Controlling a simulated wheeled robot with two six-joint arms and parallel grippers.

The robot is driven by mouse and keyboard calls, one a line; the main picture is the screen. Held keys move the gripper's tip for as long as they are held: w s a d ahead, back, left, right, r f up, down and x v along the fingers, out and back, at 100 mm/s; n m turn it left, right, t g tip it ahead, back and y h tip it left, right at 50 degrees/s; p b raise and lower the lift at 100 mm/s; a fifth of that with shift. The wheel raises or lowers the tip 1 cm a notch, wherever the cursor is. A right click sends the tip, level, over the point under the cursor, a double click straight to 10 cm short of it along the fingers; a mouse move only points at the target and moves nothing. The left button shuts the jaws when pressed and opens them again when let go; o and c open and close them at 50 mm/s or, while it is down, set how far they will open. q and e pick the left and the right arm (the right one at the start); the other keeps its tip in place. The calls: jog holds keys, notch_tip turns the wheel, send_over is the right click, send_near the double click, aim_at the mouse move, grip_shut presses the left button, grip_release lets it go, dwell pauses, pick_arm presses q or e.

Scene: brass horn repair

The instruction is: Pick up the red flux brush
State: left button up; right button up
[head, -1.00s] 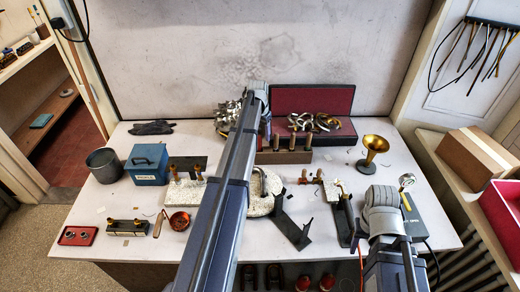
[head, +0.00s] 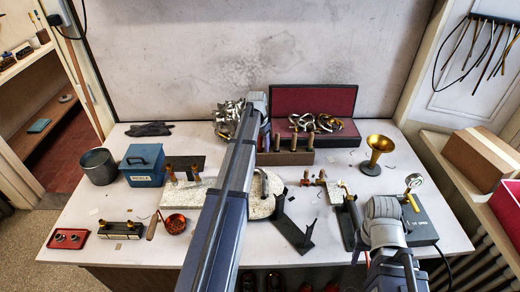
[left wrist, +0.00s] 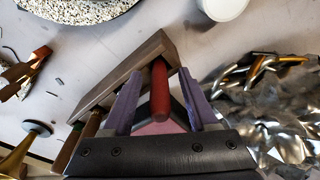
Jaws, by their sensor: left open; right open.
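The red flux brush (left wrist: 160,90) shows in the left wrist view as a red handle standing at the wooden rack (left wrist: 150,58). My left gripper (left wrist: 160,100) is open, its two purple fingers on either side of the red handle, with gaps on both sides. In the head view the rack (head: 285,158) stands in front of the open red-lined case with several handles upright in it.
The red-lined case (head: 312,100) lies behind the rack. A crumpled silvery heap (left wrist: 270,110) is close beside the left gripper. A brass horn bell (head: 378,150) stands right of the rack. A granite-like plate (head: 200,195) lies in front.

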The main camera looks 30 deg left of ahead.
pick_arm(q)
grip_shut()
dwell(0.3)
jog(key=shift+r, duration=0.15)
dwell(0.3)
notch_tip(320, 180, up, 10)
jog(key=p, duration=1)
jog(key=s+a+t+y+b, duration=0.2)
jog(key=s+a+t, duration=0.1)
jog(key=s+a, duration=0.4)
jog(key=shift+s+a, duration=0.25)
jog(key=shift+s, duration=1)
